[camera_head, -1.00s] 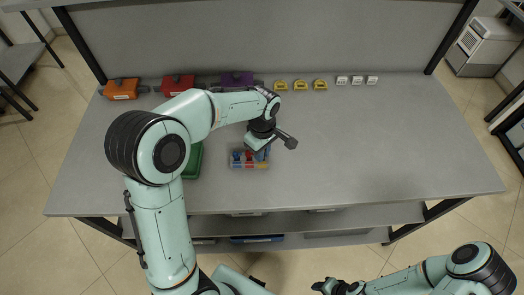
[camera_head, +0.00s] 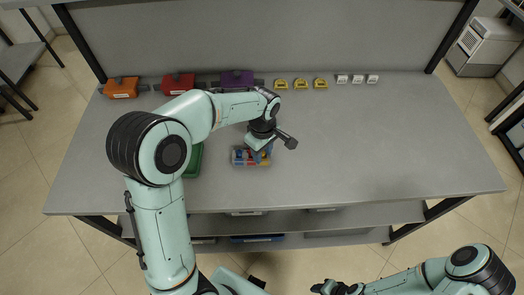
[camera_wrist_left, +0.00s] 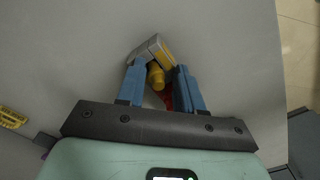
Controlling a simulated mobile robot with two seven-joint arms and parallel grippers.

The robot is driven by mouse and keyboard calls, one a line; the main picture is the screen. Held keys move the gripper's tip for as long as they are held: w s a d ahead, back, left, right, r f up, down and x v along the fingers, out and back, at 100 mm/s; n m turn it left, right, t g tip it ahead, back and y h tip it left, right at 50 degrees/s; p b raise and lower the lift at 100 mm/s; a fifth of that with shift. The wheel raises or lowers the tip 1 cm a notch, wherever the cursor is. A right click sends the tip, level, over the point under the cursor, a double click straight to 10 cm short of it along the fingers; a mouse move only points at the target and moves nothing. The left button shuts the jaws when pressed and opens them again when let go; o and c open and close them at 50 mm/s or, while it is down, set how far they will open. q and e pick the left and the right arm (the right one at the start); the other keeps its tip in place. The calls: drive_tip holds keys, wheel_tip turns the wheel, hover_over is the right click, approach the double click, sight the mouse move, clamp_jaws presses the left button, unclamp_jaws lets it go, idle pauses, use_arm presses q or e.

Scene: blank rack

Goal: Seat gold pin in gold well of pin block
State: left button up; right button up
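The pin block (camera_head: 236,161) is a small grey box with blue, red and yellow parts, on the bench in the head view. My left gripper (camera_head: 262,156) is low over its right part and hides some of it. In the left wrist view, the gold pin (camera_wrist_left: 155,76) is a yellow cylinder between the blue fingers of my left gripper (camera_wrist_left: 158,76). The fingers look apart, with a gap at the right one. The grey block end with a yellow strip (camera_wrist_left: 150,47) lies just beyond. Whether the pin sits in a well is unclear. My right gripper (camera_head: 328,287) is at the bottom edge.
A green tray (camera_head: 194,160) is left of the block, partly behind my arm. Orange (camera_head: 121,88), red (camera_head: 174,84) and purple (camera_head: 237,78) boxes stand along the back. Yellow holders (camera_head: 300,85) and white ones (camera_head: 357,79) continue the row. The bench's right side is clear.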

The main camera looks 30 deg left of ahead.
use_arm(q)
drive_tip(key=shift+s+f, duration=0.15)
wheel_tip(320, 180, up, 13)
drive_tip(key=p, duration=0.2)
drive_tip(key=shift+w, duration=0.3)
use_arm(e)
drive_tip(key=w+r, duration=0.2)
drive_tip(key=shift+w+r, duration=0.25)
drive_tip(key=shift+w, duration=0.05)
